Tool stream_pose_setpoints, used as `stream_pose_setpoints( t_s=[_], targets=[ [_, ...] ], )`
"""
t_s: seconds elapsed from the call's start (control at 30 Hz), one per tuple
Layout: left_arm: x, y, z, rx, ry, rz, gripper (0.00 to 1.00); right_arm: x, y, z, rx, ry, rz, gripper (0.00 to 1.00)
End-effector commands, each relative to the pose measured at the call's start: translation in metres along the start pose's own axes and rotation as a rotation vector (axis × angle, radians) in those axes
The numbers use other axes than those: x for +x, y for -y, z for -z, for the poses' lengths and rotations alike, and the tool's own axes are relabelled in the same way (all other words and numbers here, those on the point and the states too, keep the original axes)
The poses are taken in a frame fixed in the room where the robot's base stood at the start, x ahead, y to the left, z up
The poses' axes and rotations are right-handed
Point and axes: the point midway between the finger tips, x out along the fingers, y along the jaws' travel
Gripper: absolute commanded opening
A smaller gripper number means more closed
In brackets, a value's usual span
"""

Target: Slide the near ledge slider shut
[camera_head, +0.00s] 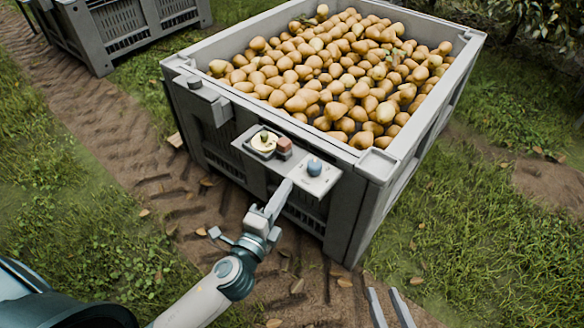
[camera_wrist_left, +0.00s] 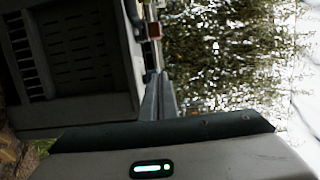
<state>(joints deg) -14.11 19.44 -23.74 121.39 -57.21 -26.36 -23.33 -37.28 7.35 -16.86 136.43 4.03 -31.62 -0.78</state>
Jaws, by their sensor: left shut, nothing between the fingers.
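A pale ledge (camera_head: 244,145) sticks out from the near wall of the grey pear bin (camera_head: 345,215). On it are a round yellow-green knob (camera_head: 264,141), a reddish block (camera_head: 284,145) and, at the right end, a blue knob (camera_head: 314,167) on a white plate. I cannot tell for sure which part is the slider. My left gripper (camera_head: 288,186) is shut and empty, its tips at the left edge of the blue knob's plate; contact is unclear. In the left wrist view its fingers (camera_wrist_left: 158,98) point at the ledge, seen edge-on. My right gripper (camera_head: 382,291) is open and empty at the bottom.
The bin is full of pears (camera_head: 340,75). Another grey crate (camera_head: 130,30) stands at the upper left. A muddy track (camera_head: 110,140) and grass surround the bin, with free room in front.

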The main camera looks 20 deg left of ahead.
Motion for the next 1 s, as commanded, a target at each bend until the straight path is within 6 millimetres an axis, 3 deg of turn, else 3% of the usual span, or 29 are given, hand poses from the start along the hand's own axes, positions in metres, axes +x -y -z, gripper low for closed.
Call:
stream_pose_setpoints(
  t_s=[0.57, 0.77, 1.0],
  targets=[
    [0.007, 0.001, 0.0, 0.002, -0.001, 0.002, 0.0, -0.001, 0.0, 0.0, 0.0, 0.002, 0.0, 0.31],
    [0.027, 0.002, 0.0, 0.003, 0.0, 0.004, 0.0, -0.001, -0.001, -0.001, 0.001, 0.012, -0.001, 0.31],
    [0.063, 0.002, 0.0, 0.003, 0.0, 0.004, 0.0, -0.001, -0.001, -0.002, 0.0, 0.013, -0.002, 0.31]
  ],
)
